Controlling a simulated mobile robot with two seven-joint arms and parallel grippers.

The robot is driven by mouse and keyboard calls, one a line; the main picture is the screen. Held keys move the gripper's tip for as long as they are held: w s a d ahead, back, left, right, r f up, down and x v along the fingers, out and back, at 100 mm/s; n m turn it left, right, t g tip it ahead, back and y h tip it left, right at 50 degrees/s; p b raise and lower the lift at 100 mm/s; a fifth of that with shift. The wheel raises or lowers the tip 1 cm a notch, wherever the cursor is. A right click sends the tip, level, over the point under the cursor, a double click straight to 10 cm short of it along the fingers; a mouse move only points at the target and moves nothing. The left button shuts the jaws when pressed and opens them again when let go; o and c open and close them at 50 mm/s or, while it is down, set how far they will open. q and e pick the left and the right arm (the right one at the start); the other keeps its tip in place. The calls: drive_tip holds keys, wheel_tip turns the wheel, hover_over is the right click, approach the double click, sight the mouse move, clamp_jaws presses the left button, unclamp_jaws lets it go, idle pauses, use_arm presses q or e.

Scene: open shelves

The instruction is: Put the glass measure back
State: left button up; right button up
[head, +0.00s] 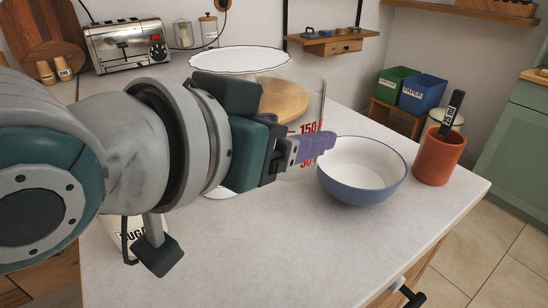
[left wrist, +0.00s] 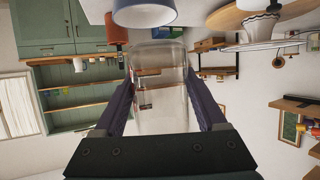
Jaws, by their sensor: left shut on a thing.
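The glass measure (head: 318,108) is a clear vessel with red markings. In the head view it stands out behind the purple fingers of my left gripper (head: 303,150), which hide part of it. In the left wrist view the clear glass (left wrist: 160,105) lies between the two fingers of my left gripper (left wrist: 164,108), which are shut on it. The head view does not clearly show whether its base touches the counter. My right gripper is not in view.
A blue bowl (head: 362,178) stands just right of the glass, with an orange pot (head: 438,157) beyond it. A white dark-rimmed dish (head: 240,60) and a toaster (head: 128,45) are behind. The front counter (head: 300,235) is clear.

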use_arm(q)
wheel_tip(320, 180, down, 14)
drive_tip(key=b, duration=0.3)
drive_tip(key=shift+w+d+r, duration=0.15)
drive_tip(key=shift+f+b, duration=0.6)
drive_tip(key=shift+f, duration=1.25)
drive_tip(key=shift+f, duration=0.2)
drive_tip(key=o, duration=1.5)
